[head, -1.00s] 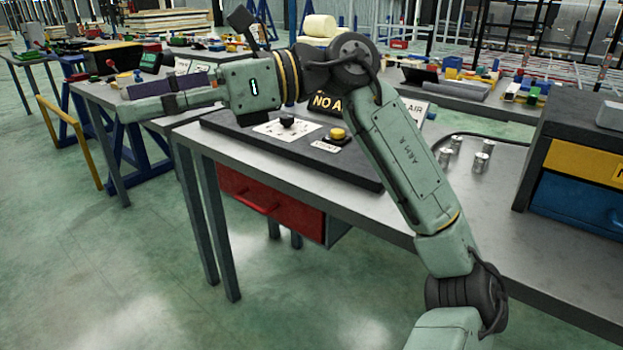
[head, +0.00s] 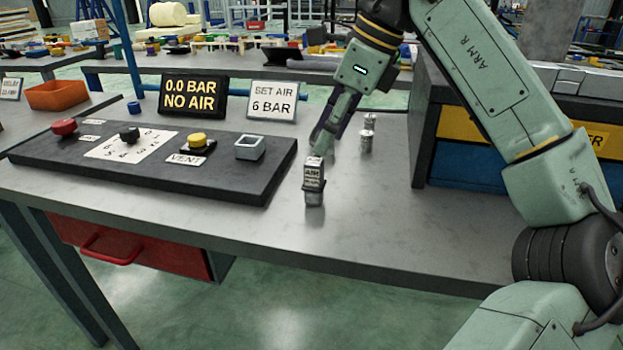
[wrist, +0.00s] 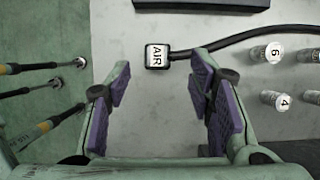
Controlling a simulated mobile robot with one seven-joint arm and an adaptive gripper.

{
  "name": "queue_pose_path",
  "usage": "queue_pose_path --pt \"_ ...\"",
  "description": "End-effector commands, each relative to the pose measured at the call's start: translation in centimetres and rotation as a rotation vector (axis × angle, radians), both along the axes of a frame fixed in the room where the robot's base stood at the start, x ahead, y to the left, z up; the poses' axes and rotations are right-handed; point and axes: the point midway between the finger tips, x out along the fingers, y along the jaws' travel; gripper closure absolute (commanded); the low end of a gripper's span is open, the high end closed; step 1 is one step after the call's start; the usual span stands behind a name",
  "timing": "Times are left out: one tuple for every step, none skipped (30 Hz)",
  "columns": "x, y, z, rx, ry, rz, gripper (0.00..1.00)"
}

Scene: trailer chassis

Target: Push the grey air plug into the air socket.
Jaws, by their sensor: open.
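The grey air plug (head: 313,186), with a white AIR label, stands upright on the metal bench near its front edge. In the wrist view the plug (wrist: 157,56) lies just beyond and between the fingertips, with a black hose running right. The air socket (head: 250,148) is a grey square-rimmed opening at the right end of the dark panel, left of the plug. My gripper (head: 325,142) is angled down just behind and above the plug. In the wrist view my gripper (wrist: 163,75) is open, its purple pads wide apart with nothing between them.
Small metal cylinders (head: 367,140) stand behind the plug. The dark panel (head: 150,160) carries a red knob, a black knob and a yellow vent button. A display (head: 193,97) reads 0.0 BAR NO AIR. A drawer cabinet (head: 450,122) stands at right. The bench front right is clear.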

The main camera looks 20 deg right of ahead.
Motion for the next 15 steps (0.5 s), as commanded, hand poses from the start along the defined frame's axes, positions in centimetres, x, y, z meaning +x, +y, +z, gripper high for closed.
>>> queue_pose_path --pt "0.1 0.2 -0.7 0.000 0.000 0.001 0.52" --pt "0.2 0.3 -1.0 0.000 0.000 0.001 0.52" --pt "0.3 0.4 -1.3 0.000 0.000 0.001 0.52" --pt "0.3 0.5 -1.5 0.001 0.000 0.001 0.52" --pt "0.3 0.6 -1.6 0.001 0.000 0.001 0.52" --pt "0.4 0.7 -1.8 0.001 0.000 0.001 0.52" --pt "0.4 0.7 -2.0 0.002 -0.001 0.001 0.52" --pt "0.4 0.8 -2.3 0.002 -0.001 0.001 0.52" --pt "0.4 1.0 -2.9 0.001 0.000 0.003 0.52" --pt "0.4 1.1 -3.3 0.003 0.001 0.003 0.52" --pt "0.4 1.2 -3.8 0.003 0.001 0.003 0.52" --pt "0.5 1.4 -4.4 0.003 0.001 0.002 0.52" --pt "0.5 1.5 -4.8 0.002 0.001 0.003 0.52" --pt "0.6 1.7 -5.2 0.002 0.000 0.003 0.52" --pt "0.8 1.9 -5.7 0.003 -0.002 0.002 0.52"
